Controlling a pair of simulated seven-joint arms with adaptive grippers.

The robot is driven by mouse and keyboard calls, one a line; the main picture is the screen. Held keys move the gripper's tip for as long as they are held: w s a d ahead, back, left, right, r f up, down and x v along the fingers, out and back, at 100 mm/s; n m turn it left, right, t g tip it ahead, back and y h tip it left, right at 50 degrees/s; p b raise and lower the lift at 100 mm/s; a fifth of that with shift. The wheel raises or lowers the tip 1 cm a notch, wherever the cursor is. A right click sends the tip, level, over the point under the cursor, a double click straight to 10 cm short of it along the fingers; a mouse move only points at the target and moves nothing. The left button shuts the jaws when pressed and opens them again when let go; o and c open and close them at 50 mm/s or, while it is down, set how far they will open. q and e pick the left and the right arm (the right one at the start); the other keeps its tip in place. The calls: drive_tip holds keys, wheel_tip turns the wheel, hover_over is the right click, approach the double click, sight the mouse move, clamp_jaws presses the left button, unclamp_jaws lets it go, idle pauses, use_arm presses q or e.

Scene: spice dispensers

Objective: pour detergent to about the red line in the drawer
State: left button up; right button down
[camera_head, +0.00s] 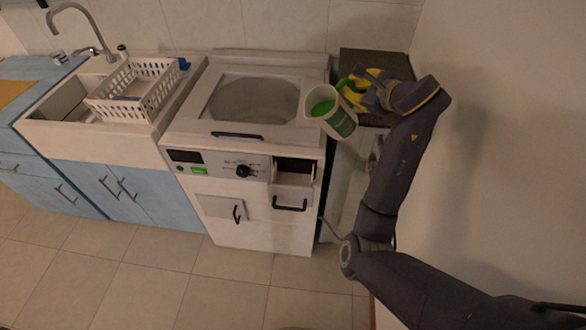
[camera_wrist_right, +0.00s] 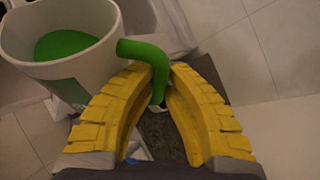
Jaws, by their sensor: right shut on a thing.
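A white cup (camera_head: 335,122) with a green handle holds green detergent (camera_head: 322,107) and is tilted slightly above the right part of the washing machine's top. My right gripper (camera_head: 358,91) has yellow fingers and is shut on the cup's green handle. In the right wrist view, the handle (camera_wrist_right: 147,52) runs between the yellow fingers (camera_wrist_right: 158,90), and the cup (camera_wrist_right: 85,75) is at the upper left with detergent inside. The detergent drawer (camera_head: 291,194) is pulled out at the machine's upper right front, its inside dark. I cannot see a red line in it. My left gripper is out of view.
The washing machine (camera_head: 230,222) has a control panel with a dark knob (camera_head: 243,171) and a small closed flap (camera_head: 219,208). A sink with a white basket (camera_head: 135,92) is at left. A dark counter (camera_head: 372,64) and a wall are at right.

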sight(346, 83)
drive_tip(key=shift+s+a+r+n+t+h+p, duration=0.35)
drive_tip(key=shift+a+r+n+p, duration=0.25)
drive_tip(key=shift+r+p, duration=0.2)
idle(0.6)
drive_tip(key=shift+s+a+r+n+h+p, duration=0.2)
drive_tip(key=shift+a+n+h+p, duration=0.15)
drive_tip(key=shift+p, duration=0.4)
idle(0.6)
drive_tip(key=shift+s+a+n+t+p, duration=0.25)
drive_tip(key=shift+n+t+p, duration=0.15)
drive_tip(key=shift+p, duration=1.55)
idle(1.2)
drive_tip(key=shift+s+a+n, duration=0.1)
drive_tip(key=shift+a+n, duration=0.15)
idle(1.8)
